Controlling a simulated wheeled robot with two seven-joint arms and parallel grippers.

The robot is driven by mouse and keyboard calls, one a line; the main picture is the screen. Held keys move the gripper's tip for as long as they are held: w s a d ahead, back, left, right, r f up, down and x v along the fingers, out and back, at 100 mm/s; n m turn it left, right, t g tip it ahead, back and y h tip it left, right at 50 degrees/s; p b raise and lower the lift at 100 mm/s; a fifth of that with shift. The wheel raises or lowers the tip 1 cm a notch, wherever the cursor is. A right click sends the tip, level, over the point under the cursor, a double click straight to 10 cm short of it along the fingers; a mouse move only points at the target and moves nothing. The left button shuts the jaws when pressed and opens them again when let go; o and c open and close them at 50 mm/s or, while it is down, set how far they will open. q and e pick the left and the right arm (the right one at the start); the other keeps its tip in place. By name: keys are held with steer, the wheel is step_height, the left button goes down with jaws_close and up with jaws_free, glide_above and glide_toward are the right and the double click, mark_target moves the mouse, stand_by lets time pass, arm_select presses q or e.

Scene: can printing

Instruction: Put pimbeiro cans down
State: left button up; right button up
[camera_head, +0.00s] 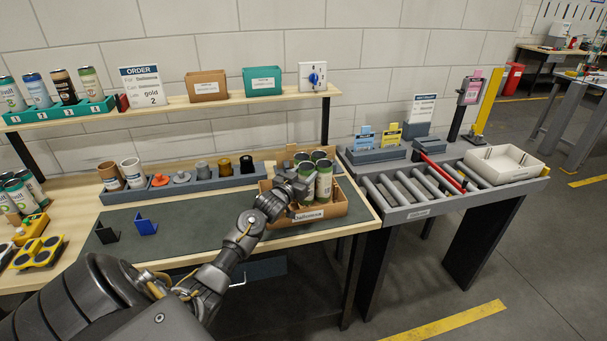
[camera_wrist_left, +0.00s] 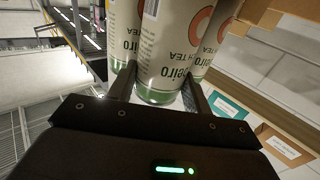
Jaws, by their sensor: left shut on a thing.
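Several pimbeiro cans (camera_head: 324,182), cream with green ends, stand close together in an open cardboard box (camera_head: 335,211) at the right end of the work table. My left gripper (camera_head: 296,188) reaches over the box's left side and is shut on one can. In the left wrist view, the two fingers of the left gripper (camera_wrist_left: 160,90) sit on either side of the held pimbeiro can (camera_wrist_left: 163,50), near its green end. Other cans stand right beside it. I cannot tell whether the held can touches the box floor. My right gripper is not in view.
A grey tray (camera_head: 205,182) with several small parts lies behind the dark mat (camera_head: 190,225). Black and blue stands (camera_head: 146,226) sit on the mat's left. A roller conveyor (camera_head: 410,188) with a white tray (camera_head: 500,163) is to the right. A shelf (camera_head: 230,101) runs above the table.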

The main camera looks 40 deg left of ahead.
arm_select(q)
steer(key=shift+f, duration=0.4)
steer(key=o, duration=1.3)
steer(key=shift+c, duration=0.2)
steer(key=shift+r, duration=0.25)
steer(key=shift+r+p, duration=0.3)
steer(key=shift+r, duration=0.15)
steer(key=s+d+b, duration=0.2)
steer(key=s, duration=1)
steer(key=shift+b, duration=0.4)
